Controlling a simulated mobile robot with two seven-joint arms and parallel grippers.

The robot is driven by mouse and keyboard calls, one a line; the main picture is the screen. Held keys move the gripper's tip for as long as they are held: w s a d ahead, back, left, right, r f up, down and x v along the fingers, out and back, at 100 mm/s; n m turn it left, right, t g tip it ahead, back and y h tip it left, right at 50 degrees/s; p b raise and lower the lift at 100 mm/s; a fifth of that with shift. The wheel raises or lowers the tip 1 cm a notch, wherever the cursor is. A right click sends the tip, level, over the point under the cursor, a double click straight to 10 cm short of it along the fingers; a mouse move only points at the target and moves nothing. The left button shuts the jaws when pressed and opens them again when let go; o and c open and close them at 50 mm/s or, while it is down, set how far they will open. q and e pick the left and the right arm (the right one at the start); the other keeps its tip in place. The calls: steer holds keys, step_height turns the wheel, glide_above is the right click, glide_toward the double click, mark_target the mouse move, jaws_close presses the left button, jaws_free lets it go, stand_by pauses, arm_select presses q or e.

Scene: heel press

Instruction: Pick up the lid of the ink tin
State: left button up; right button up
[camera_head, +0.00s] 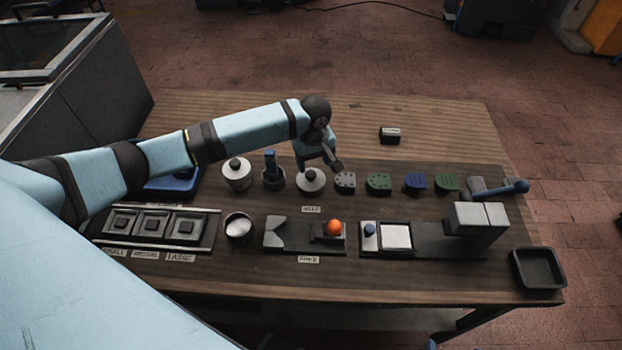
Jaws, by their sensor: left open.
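A second pale tin with a knobbed lid (237,172) stands further left in the row. I cannot tell from their looks which of the two is the ink tin. My left gripper (320,164) is open just above and behind the first lid, pointing down, and partly overlaps it in the picture. I cannot tell whether it touches the lid. My right gripper is not in view.
A dark pot with a blue-handled tool (271,172) stands between the tins. Green, blue and grey heel pieces (378,182) lie to the right. A press with a blue lever (480,215), an orange ball (333,227) and a black tray (538,268) are in front. The back of the table is mostly clear.

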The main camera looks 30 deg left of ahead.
mark_target(311, 173)
arm_select(q)
steer(key=f, duration=0.3)
steer(key=a+f, duration=0.1)
steer(key=shift+s+f, duration=0.1)
steer(key=shift+f, duration=0.3)
steer(key=shift+d, duration=0.1)
steer(key=c, duration=0.8)
